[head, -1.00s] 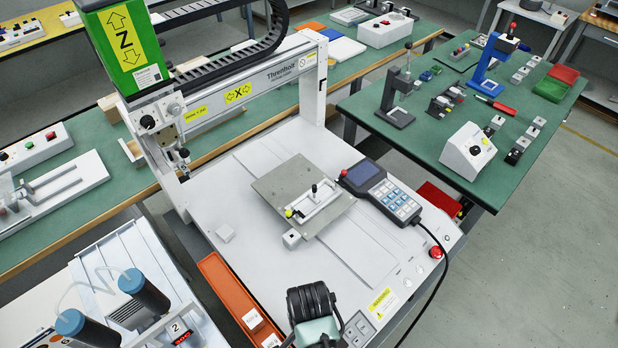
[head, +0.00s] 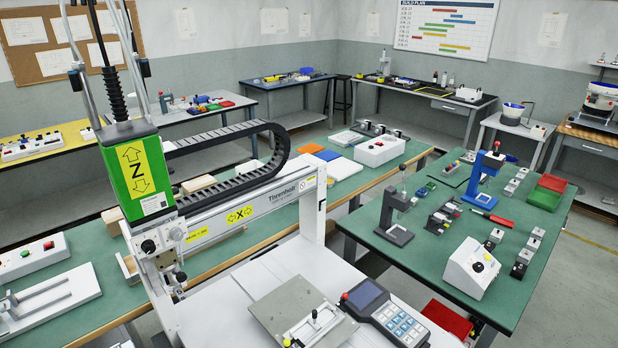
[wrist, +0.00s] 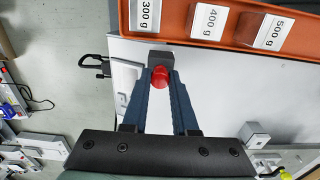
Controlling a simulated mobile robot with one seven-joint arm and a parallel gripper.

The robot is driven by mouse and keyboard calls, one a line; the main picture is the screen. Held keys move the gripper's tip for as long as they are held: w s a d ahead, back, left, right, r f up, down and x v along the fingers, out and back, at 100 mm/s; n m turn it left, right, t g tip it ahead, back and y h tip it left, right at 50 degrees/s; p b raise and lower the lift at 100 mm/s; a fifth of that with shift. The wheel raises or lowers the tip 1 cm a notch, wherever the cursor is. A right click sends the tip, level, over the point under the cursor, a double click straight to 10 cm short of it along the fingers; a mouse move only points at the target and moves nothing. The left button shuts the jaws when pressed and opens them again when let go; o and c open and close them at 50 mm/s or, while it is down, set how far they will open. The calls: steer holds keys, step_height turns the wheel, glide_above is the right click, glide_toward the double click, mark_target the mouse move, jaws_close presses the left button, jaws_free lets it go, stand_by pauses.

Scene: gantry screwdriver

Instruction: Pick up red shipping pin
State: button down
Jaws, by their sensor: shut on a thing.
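The red shipping pin (wrist: 160,76) shows as a round red end between the fingertips of my gripper (wrist: 160,84) in the wrist view. My gripper is shut on it, with one dark blue finger on each side. The rest of the pin is hidden. A dark grey block (wrist: 160,58) lies just beyond the red end; I cannot tell whether it touches the pin. The head view does not show my gripper or the red pin.
In the wrist view, an orange tray (wrist: 205,41) holds blocks labelled 300 g, 400 g and 500 g close beyond my fingertips. In the head view, the gantry (head: 250,208) stands over a white bed with a grey plate (head: 270,305) and a keypad pendant (head: 385,312).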

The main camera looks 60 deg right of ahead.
step_height(320, 180, up, 15)
steer(key=p, duration=0.7)
stand_by(0.6)
